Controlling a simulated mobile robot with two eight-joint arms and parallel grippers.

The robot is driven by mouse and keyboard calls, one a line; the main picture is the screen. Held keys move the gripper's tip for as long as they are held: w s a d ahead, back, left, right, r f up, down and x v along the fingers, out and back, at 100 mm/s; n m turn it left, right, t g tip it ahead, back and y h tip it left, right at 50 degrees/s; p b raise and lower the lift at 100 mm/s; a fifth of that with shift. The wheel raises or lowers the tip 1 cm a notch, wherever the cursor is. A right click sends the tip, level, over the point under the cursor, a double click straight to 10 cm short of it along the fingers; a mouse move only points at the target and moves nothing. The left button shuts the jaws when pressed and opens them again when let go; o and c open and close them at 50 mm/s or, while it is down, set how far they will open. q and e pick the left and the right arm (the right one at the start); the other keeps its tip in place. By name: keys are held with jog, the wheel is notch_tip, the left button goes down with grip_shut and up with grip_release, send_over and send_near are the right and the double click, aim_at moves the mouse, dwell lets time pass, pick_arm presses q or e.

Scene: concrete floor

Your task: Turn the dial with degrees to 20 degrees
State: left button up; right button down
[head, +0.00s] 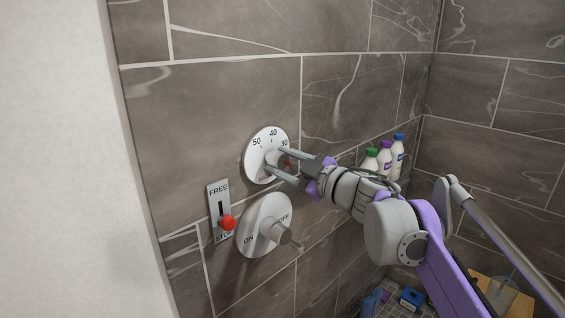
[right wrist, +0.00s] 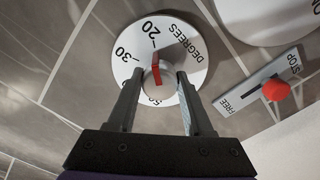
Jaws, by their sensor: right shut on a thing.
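The round white degrees dial (head: 254,161) is on the tiled wall, with 50, 40 and 30 readable in the head view. In the right wrist view the dial (right wrist: 185,55) shows 30, 20 and the word DEGREES. Its central knob (right wrist: 150,84) carries a red pointer (right wrist: 156,69), which points roughly toward the 20 mark. My right gripper (head: 275,161) reaches in from the right, and its fingers are shut on the knob, one on each side. It also shows in the right wrist view (right wrist: 160,76). Part of the dial is hidden behind the fingers. My left gripper is not in view.
Just below is a larger ON/OFF dial (head: 256,222) with a protruding handle. A FREE/STOP plate (head: 213,200) with a red knob (head: 227,222) is left of it. Several bottles (head: 384,160) stand by the corner behind my arm. Small blue boxes (head: 411,298) lie low at right.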

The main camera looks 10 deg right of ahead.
jog(key=shift+c, duration=1.5)
grip_release()
jog(key=v, duration=1.1)
jog(key=shift+b, duration=0.45)
jog(key=shift+w, duration=0.1)
jog(key=s+d+f+m+h+p, duration=0.1)
jog(key=s+d+f+m+h, duration=0.25)
jog(key=f+m+h, duration=0.4)
jog(key=s+d+f+m+h+p, duration=0.1)
jog(key=s+d+f+m+h, duration=0.1)
jog(key=d+f+m+h, duration=0.55)
jog(key=s+a+f+g+y, duration=0.2)
jog(key=s+a+f+g, duration=0.2)
jog(key=s+f, duration=0.5)
jog(key=s+a+f+g+y, duration=0.3)
jog(key=s+a+f+g, duration=0.2)
jog(key=f, duration=1)
jog(key=s+a, duration=0.2)
jog(key=s, duration=0.2)
jog(key=shift+a+g+p, duration=0.2)
jog(key=shift+g+p, duration=0.1)
jog(key=shift+p, duration=0.1)
